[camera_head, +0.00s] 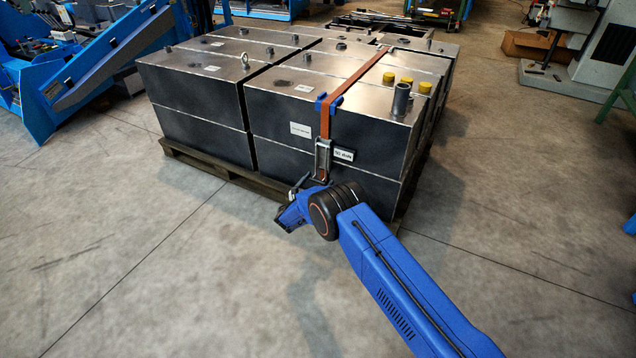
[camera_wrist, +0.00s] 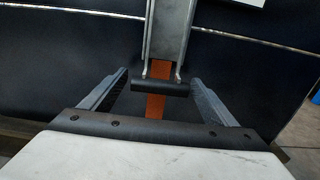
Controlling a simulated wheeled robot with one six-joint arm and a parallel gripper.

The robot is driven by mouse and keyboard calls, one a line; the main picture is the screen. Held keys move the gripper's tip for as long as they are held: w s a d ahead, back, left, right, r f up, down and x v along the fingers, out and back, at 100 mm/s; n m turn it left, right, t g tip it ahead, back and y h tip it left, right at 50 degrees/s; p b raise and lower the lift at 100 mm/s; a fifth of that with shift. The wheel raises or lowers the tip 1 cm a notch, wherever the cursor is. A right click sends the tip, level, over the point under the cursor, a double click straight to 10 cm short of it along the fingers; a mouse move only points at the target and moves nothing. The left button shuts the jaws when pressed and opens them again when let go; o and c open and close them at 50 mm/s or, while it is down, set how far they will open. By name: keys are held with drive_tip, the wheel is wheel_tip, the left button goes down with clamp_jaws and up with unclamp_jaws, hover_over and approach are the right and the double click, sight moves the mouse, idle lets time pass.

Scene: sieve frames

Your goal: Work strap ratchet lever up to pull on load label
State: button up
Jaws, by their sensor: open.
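The ratchet (camera_head: 323,158) hangs upright on the front face of the dark metal boxes, on an orange strap (camera_head: 325,122). In the wrist view its grey metal lever (camera_wrist: 168,30) points down and ends in a black crossbar (camera_wrist: 160,87), with orange strap (camera_wrist: 155,106) behind and below it. My gripper (camera_wrist: 159,76) is open, one finger on each side of the crossbar, with gaps visible on both sides. In the head view my gripper (camera_head: 306,186) is just below the ratchet, partly hidden by my wrist. A small black-and-white label (camera_head: 344,155) sits right of the ratchet.
The boxes stand on a wooden pallet (camera_head: 215,168). A blue edge protector (camera_head: 328,102) holds the strap at the top edge. A white label (camera_head: 300,130) is left of it. Yellow caps (camera_head: 406,82) and a pipe stub stand on top. The floor in front is clear.

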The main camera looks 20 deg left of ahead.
drive_tip(key=c, duration=1.5)
drive_tip(key=shift+s+a+r+g, duration=0.1)
drive_tip(key=shift+s+r+g, duration=0.1)
drive_tip(key=shift+s+g, duration=0.25)
drive_tip(key=shift+s+r+g, duration=0.15)
drive_tip(key=shift+s+g, duration=0.1)
drive_tip(key=shift+s, duration=0.4)
drive_tip(key=shift+s+a+r+g+y, duration=0.15)
drive_tip(key=shift+s+r+g, duration=1.8)
drive_tip(key=shift+r, duration=0.8)
drive_tip(key=shift+s+a+r+g+y, duration=0.1)
drive_tip(key=shift+s+a+r+g, duration=0.05)
drive_tip(key=shift+s+r+g, duration=2.25)
drive_tip(key=shift+s+a+r+g+y, duration=0.15)
drive_tip(key=shift+s+r+g, duration=1.35)
drive_tip(key=shift+r, duration=1.65)
drive_tip(key=shift+w, duration=0.25)
